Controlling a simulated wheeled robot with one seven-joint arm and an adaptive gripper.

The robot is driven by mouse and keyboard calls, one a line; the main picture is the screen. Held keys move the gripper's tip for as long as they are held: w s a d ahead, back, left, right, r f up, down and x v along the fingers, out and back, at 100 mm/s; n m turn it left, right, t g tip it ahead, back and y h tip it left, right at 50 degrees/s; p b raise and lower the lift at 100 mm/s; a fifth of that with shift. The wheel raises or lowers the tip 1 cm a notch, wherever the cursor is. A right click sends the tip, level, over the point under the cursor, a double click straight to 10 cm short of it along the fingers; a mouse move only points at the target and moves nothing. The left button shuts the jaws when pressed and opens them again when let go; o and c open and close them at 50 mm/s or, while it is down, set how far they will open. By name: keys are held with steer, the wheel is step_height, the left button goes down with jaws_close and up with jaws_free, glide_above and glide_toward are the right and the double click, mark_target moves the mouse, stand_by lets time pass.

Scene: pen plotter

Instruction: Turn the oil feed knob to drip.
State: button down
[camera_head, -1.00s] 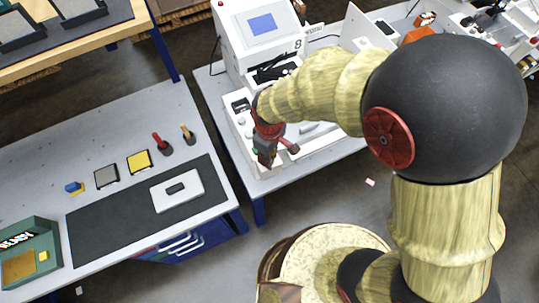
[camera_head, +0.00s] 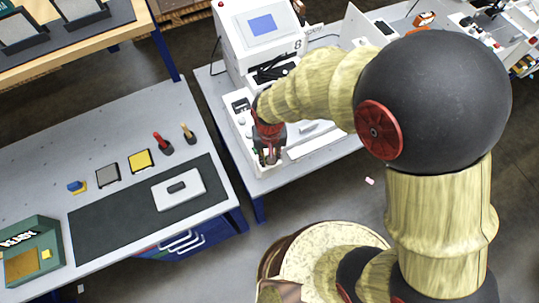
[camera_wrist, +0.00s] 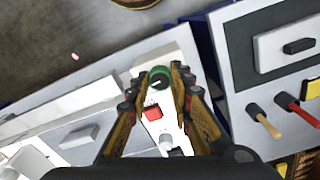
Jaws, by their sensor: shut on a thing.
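The black oil feed knob (camera_wrist: 159,75), with a green ring round it and a pale pointer mark, is at the end of a white panel (camera_wrist: 182,46) in the wrist view. My gripper (camera_wrist: 157,77) has its two fingers on either side of the knob and is shut on it. In the head view my gripper (camera_head: 269,156) points down at the front of the white machine (camera_head: 240,50), and it hides the knob there. I cannot read any drip marking.
A red switch (camera_wrist: 152,113) and a grey knob (camera_wrist: 166,143) sit on the same panel, between my fingers. A low white block (camera_head: 318,140) lies to the right. The left bench (camera_head: 110,135) holds small tools and pads.

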steer(key=shift+m, duration=0.6)
steer(key=c, duration=1.6)
jaws_free()
step_height(320, 180, up, 12)
